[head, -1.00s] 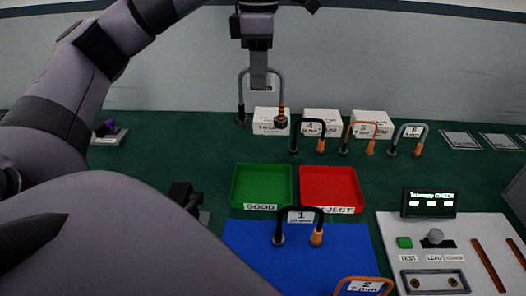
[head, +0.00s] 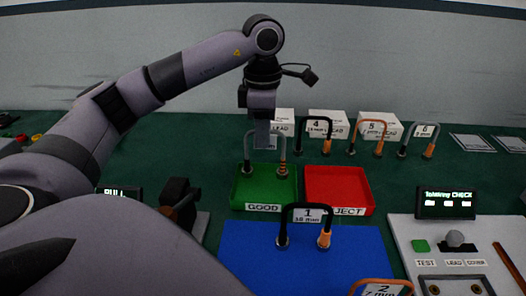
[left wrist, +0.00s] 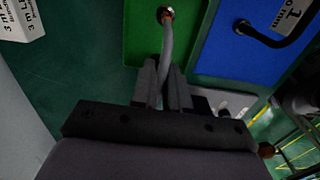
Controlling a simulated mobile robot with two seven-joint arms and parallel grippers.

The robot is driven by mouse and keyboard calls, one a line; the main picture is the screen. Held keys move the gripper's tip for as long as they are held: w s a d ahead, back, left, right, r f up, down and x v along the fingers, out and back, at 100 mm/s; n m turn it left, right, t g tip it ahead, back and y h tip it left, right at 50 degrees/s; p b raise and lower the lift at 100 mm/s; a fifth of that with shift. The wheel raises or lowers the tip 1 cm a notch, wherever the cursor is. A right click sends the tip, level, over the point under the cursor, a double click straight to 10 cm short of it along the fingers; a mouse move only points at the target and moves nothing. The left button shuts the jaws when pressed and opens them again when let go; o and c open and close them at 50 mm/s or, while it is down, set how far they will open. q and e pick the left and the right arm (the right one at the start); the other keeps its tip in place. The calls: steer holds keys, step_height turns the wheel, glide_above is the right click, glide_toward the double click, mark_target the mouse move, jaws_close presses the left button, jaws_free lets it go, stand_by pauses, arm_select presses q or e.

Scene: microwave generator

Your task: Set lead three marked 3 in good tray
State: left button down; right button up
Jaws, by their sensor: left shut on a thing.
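My left gripper (head: 263,138) is shut on a grey U-shaped lead (head: 281,148), gripped at the top of its bend. The lead hangs upright with both ends down, over the green tray marked GOOD (head: 237,192). Whether the ends touch the tray floor is hard to tell. The lead's number is not readable. In the left wrist view the fingers (left wrist: 165,85) close around the grey lead (left wrist: 167,45), with the green tray (left wrist: 135,35) beyond. The red reject tray (head: 338,188) stands empty just right of the green one. My right gripper is not in view.
Lead 1 (head: 287,228) stands on the blue mat (head: 260,255) in front of the trays. Lead 2 (head: 380,284) is at the bottom edge. Leads 4 (head: 328,134), 5 (head: 384,134) and 6 (head: 434,139) stand behind. A test panel (head: 403,232) is at right.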

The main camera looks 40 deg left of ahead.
arm_select(q)
steer(key=shift+f, duration=2.15)
steer(key=shift+f, duration=0.15)
steer(key=c, duration=1.1)
jaws_free()
step_height(320, 180, up, 7)
steer(key=shift+r, duration=0.1)
step_height(320, 180, up, 4)
steer(key=shift+r+p, duration=0.1)
steer(key=shift+p, duration=0.7)
steer(key=shift+r, duration=0.45)
